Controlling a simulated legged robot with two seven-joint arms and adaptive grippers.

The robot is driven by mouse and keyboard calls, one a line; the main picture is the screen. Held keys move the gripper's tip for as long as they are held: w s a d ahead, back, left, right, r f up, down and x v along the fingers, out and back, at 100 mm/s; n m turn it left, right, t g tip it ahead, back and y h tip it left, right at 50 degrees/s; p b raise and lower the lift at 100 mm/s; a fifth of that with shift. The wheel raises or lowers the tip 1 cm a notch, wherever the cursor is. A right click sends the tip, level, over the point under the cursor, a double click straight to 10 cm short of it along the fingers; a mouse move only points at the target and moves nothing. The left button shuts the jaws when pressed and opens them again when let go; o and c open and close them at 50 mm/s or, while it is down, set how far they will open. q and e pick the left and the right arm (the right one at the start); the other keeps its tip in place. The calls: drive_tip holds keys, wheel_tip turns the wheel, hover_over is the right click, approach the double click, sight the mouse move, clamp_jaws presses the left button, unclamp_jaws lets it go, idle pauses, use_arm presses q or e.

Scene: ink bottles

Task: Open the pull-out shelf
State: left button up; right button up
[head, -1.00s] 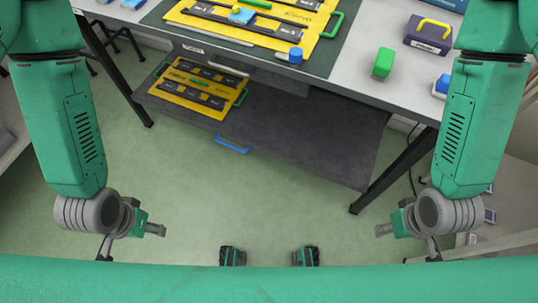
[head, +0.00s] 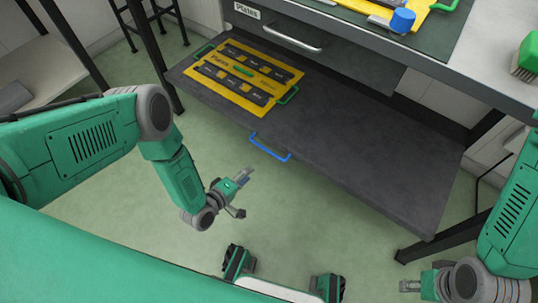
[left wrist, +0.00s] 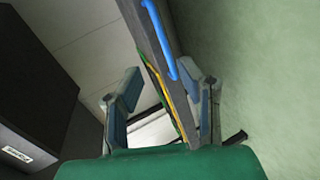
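The dark grey pull-out shelf (head: 370,140) sits low under the table, with a blue handle (head: 270,148) on its front edge. My left gripper (head: 240,187) is in front of the shelf, below and left of the handle, and apart from it. In the left wrist view its two fingers (left wrist: 163,98) are spread and empty. The shelf edge (left wrist: 150,50) and blue handle (left wrist: 160,40) show beyond the fingers there. My right gripper (head: 414,287) is low at the right, away from the shelf; its finger state is unclear.
A yellow plate case (head: 286,75) with green handles lies on the shelf's left part. Above is a drawer (head: 330,52) with a silver handle and a "Plates" label. Table legs flank the shelf; green floor in front is clear.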

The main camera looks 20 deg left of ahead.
sight(268, 150)
use_arm(q)
drive_tip(key=shift+n+t, duration=0.8)
drive_tip(key=b+x, duration=0.2)
drive_tip(key=x, duration=0.3)
drive_tip(key=a+f+b+x, duration=0.1)
drive_tip(key=b+x, duration=0.1)
drive_tip(key=x, duration=0.3)
drive_tip(key=a+f+b+x, duration=0.1)
drive_tip(key=b+x, duration=0.2)
drive_tip(key=x, duration=0.2)
drive_tip(key=shift+w+d+f, duration=0.2)
drive_tip(key=shift+w, duration=0.2)
use_arm(e)
wheel_tip(268, 150, down, 8)
drive_tip(key=shift+w+f, duration=0.25)
drive_tip(key=shift+w, duration=0.05)
use_arm(q)
clamp_jaws()
